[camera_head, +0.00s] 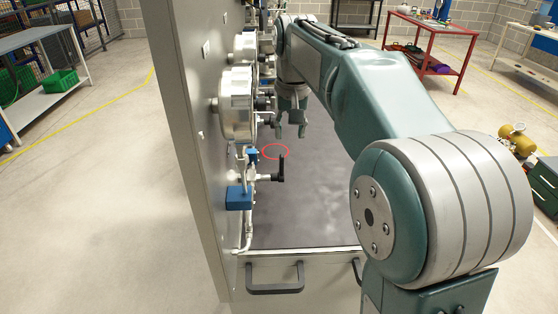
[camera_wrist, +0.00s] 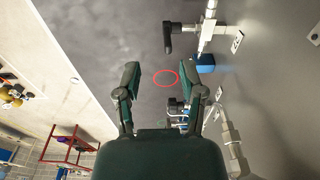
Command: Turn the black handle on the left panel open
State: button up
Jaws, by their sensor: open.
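The black handle (camera_head: 282,170) sticks out from a silver valve on the grey panel (camera_head: 190,120) at the left. In the head view its grip stands upright. It also shows in the wrist view (camera_wrist: 167,38), at the top beyond the fingertips, on a silver stem. My gripper (camera_head: 290,133) points down above and behind the handle in the head view. In the wrist view my gripper (camera_wrist: 164,82) has its two fingers spread, with nothing between them. The handle is apart from both fingers.
Round silver gauges (camera_head: 236,104) and pipes line the panel close to my gripper. A blue block (camera_head: 238,197) sits by the valve. A red ring (camera_head: 275,151) shows near the handle; its depth is unclear. The dark surface (camera_head: 310,205) below is clear.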

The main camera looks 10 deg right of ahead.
send_over(282, 155)
jog(key=f, duration=0.2)
jog(key=shift+a+g, duration=0.2)
jog(key=shift+g, duration=0.3)
jog(key=f, duration=0.9)
jog(key=shift+d+f, duration=0.1)
jog(key=shift+d, duration=0.2)
jog(key=shift+a+f, duration=0.3)
jog(key=shift+f, duration=0.35)
jog(key=shift+d, duration=0.2)
grip_shut()
